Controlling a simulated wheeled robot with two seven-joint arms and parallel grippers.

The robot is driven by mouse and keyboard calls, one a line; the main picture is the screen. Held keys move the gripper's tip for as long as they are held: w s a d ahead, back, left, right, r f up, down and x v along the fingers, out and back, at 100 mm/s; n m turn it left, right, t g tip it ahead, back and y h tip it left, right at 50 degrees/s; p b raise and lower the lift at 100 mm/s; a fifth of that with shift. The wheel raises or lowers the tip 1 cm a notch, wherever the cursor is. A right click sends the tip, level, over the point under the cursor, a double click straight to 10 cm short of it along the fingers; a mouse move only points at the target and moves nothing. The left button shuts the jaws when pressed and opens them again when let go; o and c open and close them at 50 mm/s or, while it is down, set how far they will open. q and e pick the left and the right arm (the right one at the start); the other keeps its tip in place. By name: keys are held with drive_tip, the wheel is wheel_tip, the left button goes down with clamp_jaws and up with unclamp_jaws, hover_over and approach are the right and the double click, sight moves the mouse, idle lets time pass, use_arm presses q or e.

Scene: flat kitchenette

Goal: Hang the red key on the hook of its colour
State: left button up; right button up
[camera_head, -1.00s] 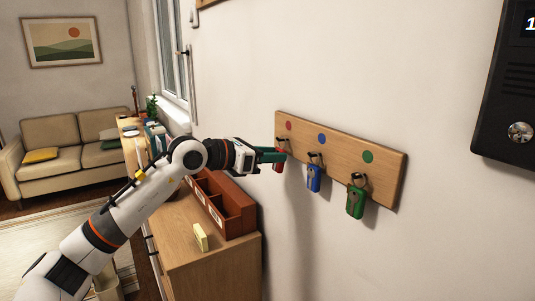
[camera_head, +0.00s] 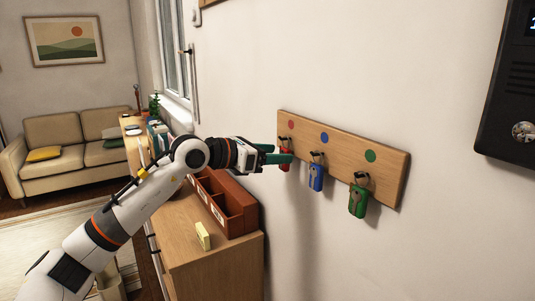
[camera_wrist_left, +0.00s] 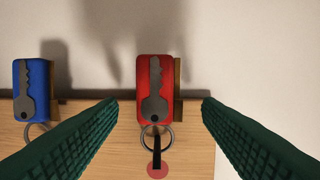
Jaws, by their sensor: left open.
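The red key (camera_head: 286,164) hangs by its ring on the hook under the red dot (camera_head: 291,125) at the left end of the wooden board (camera_head: 340,150). In the left wrist view the red key (camera_wrist_left: 155,85) shows upside down, with its ring around the dark hook (camera_wrist_left: 157,150) and the red dot (camera_wrist_left: 157,170) beside it. My left gripper (camera_head: 279,154) is open and empty, with its green fingers spread on either side of the key and apart from it. My right gripper is not in view.
A blue key (camera_head: 316,177) and a green key (camera_head: 357,200) hang on hooks under dots of their colours. A cabinet (camera_head: 215,255) stands below left with a brown divided organiser (camera_head: 233,200) and a yellow block (camera_head: 203,235). A dark wall panel (camera_head: 510,90) is at right.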

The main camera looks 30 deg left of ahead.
use_arm(q)
drive_tip(key=b+v, duration=0.4)
drive_tip(key=v, duration=0.8)
drive_tip(key=shift+a, duration=0.1)
